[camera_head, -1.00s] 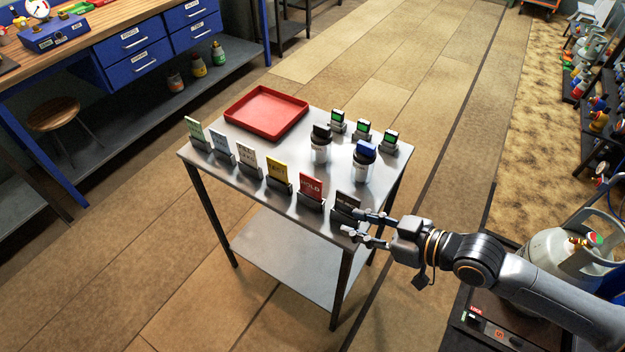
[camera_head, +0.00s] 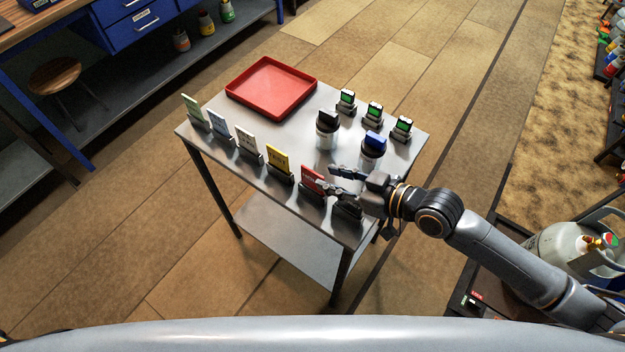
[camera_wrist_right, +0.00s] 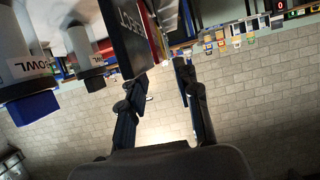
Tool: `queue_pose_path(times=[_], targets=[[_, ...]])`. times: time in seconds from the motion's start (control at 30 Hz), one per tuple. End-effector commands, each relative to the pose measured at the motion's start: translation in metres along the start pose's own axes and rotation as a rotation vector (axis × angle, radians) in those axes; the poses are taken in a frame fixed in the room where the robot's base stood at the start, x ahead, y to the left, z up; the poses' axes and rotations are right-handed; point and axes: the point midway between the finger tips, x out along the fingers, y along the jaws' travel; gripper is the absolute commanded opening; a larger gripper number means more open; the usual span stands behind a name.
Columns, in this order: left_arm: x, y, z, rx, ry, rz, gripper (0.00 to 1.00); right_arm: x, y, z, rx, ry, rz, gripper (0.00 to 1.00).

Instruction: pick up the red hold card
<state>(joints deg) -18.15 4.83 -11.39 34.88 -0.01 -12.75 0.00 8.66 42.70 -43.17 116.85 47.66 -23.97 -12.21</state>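The red hold card (camera_head: 312,180) stands upright in a dark holder in the front row on the metal table (camera_head: 222,102). My right gripper (camera_head: 331,179) is open and empty, with its fingertips right by the red card's right side, above the dark card (camera_head: 347,205). I cannot tell whether it touches the red card. In the right wrist view the two fingers (camera_wrist_right: 161,78) are spread apart. A dark lettered card (camera_wrist_right: 124,38) is close beside one finger, with coloured card edges behind it. My left gripper is not in view.
Yellow (camera_head: 278,160), white (camera_head: 246,141), blue (camera_head: 217,123) and green (camera_head: 192,107) cards stand further left in the row. Two jars, black-topped (camera_head: 327,130) and blue-topped (camera_head: 373,148), stand behind. A red tray (camera_head: 271,86) lies at the back left.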

Motion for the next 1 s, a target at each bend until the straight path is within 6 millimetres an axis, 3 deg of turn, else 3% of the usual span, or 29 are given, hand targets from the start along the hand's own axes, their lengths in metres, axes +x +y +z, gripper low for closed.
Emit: queue_pose_path(times=[0.3,0.53,0.83,1.0], targets=[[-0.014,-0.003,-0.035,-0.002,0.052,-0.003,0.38,0.026,-0.001,-0.005,0.001,0.001,-0.001,0.32],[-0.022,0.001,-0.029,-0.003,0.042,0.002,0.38,0.056,0.0,-0.003,-0.001,0.001,0.0,0.32],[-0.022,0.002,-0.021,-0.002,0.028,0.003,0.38,0.061,0.0,-0.001,-0.002,0.0,0.0,0.32],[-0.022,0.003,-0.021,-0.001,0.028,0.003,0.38,0.061,0.0,-0.001,-0.002,0.0,0.0,0.0]])
